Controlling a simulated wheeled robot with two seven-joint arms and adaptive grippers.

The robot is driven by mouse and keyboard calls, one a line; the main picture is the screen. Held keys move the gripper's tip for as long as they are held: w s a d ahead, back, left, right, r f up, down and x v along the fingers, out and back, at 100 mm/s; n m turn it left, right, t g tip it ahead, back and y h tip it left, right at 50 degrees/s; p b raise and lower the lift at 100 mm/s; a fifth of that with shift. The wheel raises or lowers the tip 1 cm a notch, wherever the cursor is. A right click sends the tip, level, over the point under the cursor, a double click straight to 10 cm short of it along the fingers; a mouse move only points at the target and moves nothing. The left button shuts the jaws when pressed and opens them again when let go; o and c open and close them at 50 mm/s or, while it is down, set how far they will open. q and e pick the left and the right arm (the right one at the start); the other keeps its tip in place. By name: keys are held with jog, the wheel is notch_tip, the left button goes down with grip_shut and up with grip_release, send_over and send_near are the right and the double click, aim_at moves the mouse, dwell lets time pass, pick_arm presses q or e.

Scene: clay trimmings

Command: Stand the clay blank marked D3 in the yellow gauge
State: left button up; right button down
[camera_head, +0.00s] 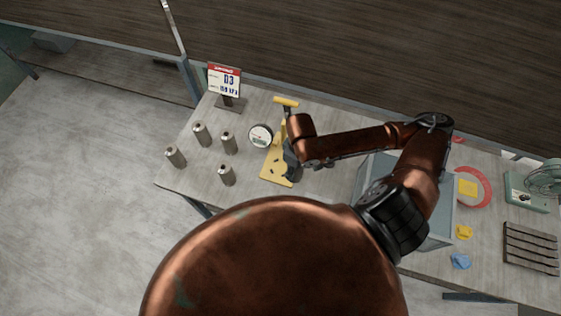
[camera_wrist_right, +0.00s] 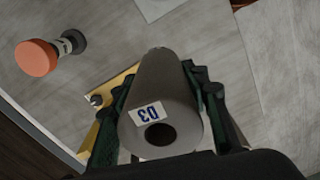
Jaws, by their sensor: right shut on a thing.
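The clay blank marked D3 (camera_wrist_right: 172,85) is a grey-brown cylinder with a hole in its end and a white label with blue letters. In the right wrist view it sits between the two dark green fingers of my right gripper (camera_wrist_right: 160,105), which is shut on it. In the head view my right gripper (camera_head: 290,157) is over the yellow gauge (camera_head: 271,174), and the blank is hidden there. Part of the gauge (camera_wrist_right: 112,83) shows behind the blank in the wrist view. I cannot tell whether the blank touches the gauge. My left gripper is not in view.
A sign (camera_head: 224,79) stands behind. A grey bin (camera_head: 440,230), a red ring (camera_head: 486,187) and a slotted dark rack (camera_head: 530,248) are right.

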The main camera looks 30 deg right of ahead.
jog(key=b, duration=0.1)
jog(key=w+f+n+b, duration=0.1)
jog(key=b, duration=0.1)
jog(key=shift+d+f+n, duration=0.2)
jog(key=shift+d+n, duration=0.1)
jog(key=shift+d, duration=0.1)
jog(key=w+f+p, duration=0.1)
jog(key=w+f, duration=0.1)
jog(key=w, duration=0.3)
send_near(273, 169)
jog(key=s+d, duration=0.1)
jog(key=d, duration=0.2)
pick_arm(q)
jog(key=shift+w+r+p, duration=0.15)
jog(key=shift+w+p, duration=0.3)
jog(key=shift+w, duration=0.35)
pick_arm(e)
jog(key=shift+f, duration=1.45)
jog(key=shift+f, duration=0.15)
jog(key=c, duration=1.1)
grip_release()
jog(key=shift+s, duration=0.1)
